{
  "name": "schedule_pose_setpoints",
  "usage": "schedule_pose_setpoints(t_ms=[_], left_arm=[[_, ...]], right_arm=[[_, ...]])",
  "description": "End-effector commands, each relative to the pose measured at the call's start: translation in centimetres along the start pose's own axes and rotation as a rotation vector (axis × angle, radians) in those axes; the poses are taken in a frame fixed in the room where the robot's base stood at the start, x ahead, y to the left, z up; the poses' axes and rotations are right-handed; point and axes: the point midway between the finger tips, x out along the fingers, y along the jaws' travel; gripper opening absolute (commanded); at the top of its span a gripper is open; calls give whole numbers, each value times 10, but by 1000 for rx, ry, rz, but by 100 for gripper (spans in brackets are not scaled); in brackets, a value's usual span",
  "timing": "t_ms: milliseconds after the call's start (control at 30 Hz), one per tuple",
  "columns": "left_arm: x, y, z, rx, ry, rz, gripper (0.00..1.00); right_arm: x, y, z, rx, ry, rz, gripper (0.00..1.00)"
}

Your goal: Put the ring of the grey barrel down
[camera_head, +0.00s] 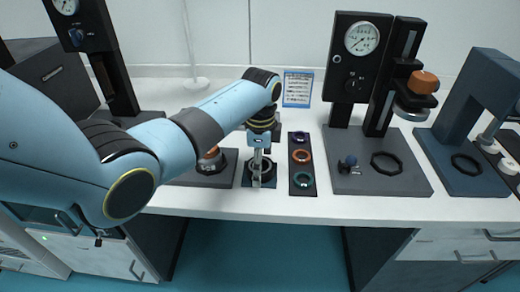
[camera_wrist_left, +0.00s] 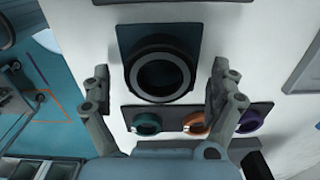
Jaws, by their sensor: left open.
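A dark ring with a grey inner band (camera_wrist_left: 160,75) rests on a small dark blue pad (camera_wrist_left: 127,40) in the left wrist view. In the head view the ring (camera_head: 268,175) and its pad (camera_head: 249,184) are partly covered by my left gripper (camera_head: 262,172). My left gripper also shows in the wrist view (camera_wrist_left: 160,74), with its fingers spread wide on either side of the ring. No clear contact shows between fingers and ring. I cannot pick out a separate grey barrel. My right gripper is not in view.
A dark strip (camera_head: 302,189) with purple, orange and teal rings lies right of the pad. An orange-banded part (camera_head: 212,161) stands on a grey plate to the left. A gauge stand (camera_head: 357,65) and a blue-grey press (camera_head: 476,95) stand farther right. The table's front edge is close.

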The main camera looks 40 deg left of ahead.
Motion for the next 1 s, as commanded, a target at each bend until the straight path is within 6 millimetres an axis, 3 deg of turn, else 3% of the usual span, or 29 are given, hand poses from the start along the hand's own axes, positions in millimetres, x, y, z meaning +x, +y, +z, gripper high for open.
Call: schedule_pose_setpoints(t_ms=[300,500,667,1000], left_arm=[[-69,-2,0,-1,2,-6,93],[-102,-1,0,0,1,-3,93],[-114,0,0,0,0,-1,93],[-115,0,0,0,0,0,93]], right_arm=[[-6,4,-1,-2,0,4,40],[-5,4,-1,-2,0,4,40],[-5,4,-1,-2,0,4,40],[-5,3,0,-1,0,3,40]])
